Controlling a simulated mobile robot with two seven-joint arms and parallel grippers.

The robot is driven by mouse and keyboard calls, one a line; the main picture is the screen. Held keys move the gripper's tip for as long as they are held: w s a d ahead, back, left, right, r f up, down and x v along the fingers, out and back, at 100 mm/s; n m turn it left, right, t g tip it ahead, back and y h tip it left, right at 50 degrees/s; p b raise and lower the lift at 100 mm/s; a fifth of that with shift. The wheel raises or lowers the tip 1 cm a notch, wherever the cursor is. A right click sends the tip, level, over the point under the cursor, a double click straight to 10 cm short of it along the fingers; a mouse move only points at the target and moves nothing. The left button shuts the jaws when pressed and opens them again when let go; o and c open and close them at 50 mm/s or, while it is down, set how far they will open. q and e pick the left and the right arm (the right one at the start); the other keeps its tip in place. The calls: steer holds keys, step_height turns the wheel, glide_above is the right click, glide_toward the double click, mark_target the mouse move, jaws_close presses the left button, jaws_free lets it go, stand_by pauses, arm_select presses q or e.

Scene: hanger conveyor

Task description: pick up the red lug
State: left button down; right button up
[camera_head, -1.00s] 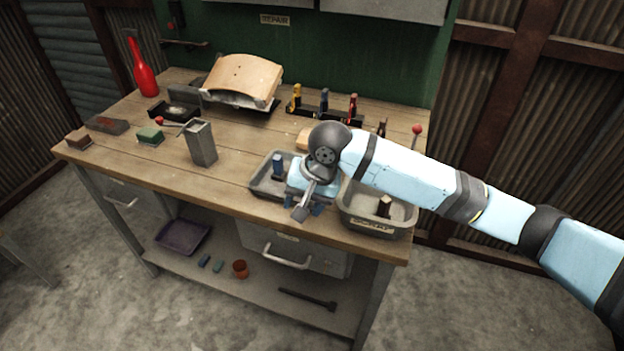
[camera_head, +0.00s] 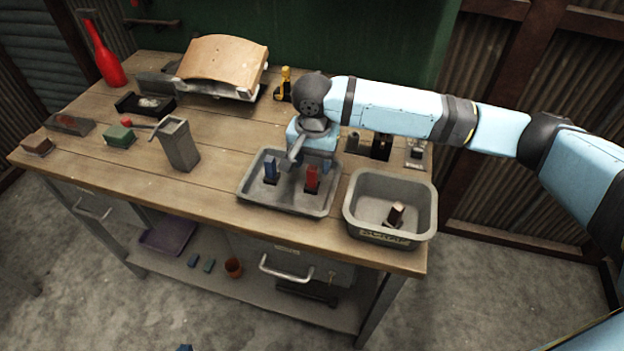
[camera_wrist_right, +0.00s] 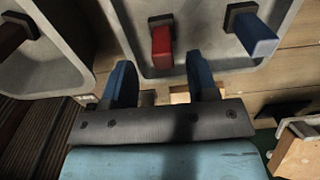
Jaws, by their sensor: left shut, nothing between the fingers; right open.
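The red lug (camera_head: 312,177) stands in a dark base in the shallow grey tray (camera_head: 318,207), right of a blue lug (camera_head: 270,170). My right gripper (camera_head: 314,160) is open and empty, just behind the red lug in the head view. In the right wrist view the red lug (camera_wrist_right: 161,48) appears beyond the gap between the blue fingers (camera_wrist_right: 161,82), apart from them. The blue lug (camera_wrist_right: 256,38) is to its right there. Only a small blue tip of my left gripper (camera_head: 185,348) shows at the bottom edge of the head view; it is shut.
A scrap bin (camera_head: 428,205) holding a brownish lug (camera_head: 395,214) stands right of the tray. Left are a grey metal holder (camera_head: 180,146), a green block (camera_head: 118,136) and a red bottle (camera_head: 104,55). A curved wooden piece (camera_head: 222,62) is behind. The bench front left of the tray is clear.

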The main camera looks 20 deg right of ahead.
mark_target(312, 186)
step_height(312, 186, down, 6)
steer(key=shift+a+r, duration=0.1)
steer(key=shift+a, duration=0.05)
stand_by(0.3)
jaws_close()
